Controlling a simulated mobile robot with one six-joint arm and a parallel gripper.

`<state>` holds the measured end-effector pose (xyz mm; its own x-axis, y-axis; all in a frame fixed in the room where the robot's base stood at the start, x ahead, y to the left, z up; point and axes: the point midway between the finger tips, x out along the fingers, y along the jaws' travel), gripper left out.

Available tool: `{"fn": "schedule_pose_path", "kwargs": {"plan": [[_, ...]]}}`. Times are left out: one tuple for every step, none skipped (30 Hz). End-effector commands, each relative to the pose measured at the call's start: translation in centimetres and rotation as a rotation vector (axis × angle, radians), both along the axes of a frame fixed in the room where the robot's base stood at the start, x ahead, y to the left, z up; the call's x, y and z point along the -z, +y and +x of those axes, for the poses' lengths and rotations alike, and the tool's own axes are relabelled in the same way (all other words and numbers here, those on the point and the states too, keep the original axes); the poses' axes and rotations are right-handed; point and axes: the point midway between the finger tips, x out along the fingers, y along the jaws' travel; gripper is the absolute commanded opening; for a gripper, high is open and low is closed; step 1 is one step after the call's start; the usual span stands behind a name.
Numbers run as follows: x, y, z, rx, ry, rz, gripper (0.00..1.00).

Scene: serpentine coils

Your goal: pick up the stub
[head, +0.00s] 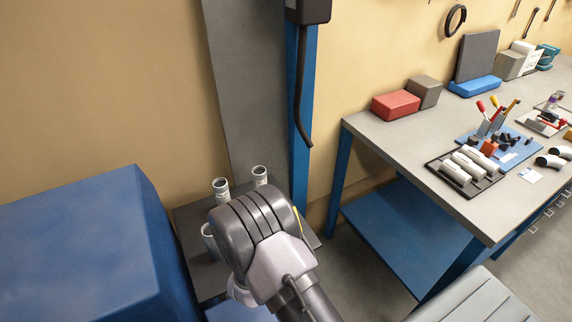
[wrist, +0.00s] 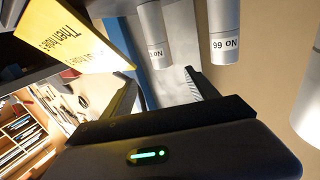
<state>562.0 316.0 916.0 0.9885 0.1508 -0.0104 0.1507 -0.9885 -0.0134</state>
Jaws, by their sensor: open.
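Several white pipe-like cylinders stand on a low grey stand beside my arm in the head view, one at the back left (head: 221,190) and one at the back right (head: 260,176). Another with an open top (head: 209,240) is partly behind my arm. I cannot tell which one is the stub. In the wrist view, a cylinder marked "No 66" (wrist: 224,30) and one with a partly hidden number (wrist: 152,35) show beyond my gripper (wrist: 165,85). A third is cut off at the right edge (wrist: 308,100). My gripper is open, its jaws apart; the head view hides it.
A blue box (head: 80,245) stands left of the stand. A workbench (head: 385,135) at the right carries a dark tray (head: 440,172) of white cylinders, tools and blocks. A blue post (head: 302,110) rises behind. A yellow sign (wrist: 75,35) is close in the wrist view.

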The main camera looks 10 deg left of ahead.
Motion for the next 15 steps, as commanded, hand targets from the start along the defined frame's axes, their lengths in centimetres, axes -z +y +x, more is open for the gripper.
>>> {"fn": "schedule_pose_path", "kwargs": {"plan": [[0.3,0.2,0.3,-0.003,-0.01,-0.007,0.68],[0.3,0.3,0.8,-0.003,-0.013,-0.008,0.68],[0.3,0.4,1.8,-0.001,-0.015,-0.007,0.68],[0.3,0.4,2.6,0.0,-0.014,-0.007,0.68],[0.4,0.6,3.5,-0.001,-0.014,-0.007,0.68],[0.4,0.7,4.6,0.0,-0.014,-0.007,0.68],[0.4,0.8,5.3,0.0,-0.013,-0.006,0.68],[0.4,1.0,6.1,-0.001,-0.014,-0.008,0.68],[0.4,1.1,7.1,0.0,-0.013,-0.007,0.68],[0.4,1.2,7.8,-0.001,-0.014,-0.007,0.68],[0.4,1.3,8.4,-0.001,-0.014,-0.009,0.68],[0.4,1.4,9.2,-0.001,-0.012,-0.008,0.68],[0.4,1.5,9.7,-0.001,-0.011,-0.008,0.68],[0.4,1.6,10.1,-0.002,-0.011,-0.008,0.68],[0.4,1.7,10.5,-0.002,-0.011,-0.01,0.68]]}}
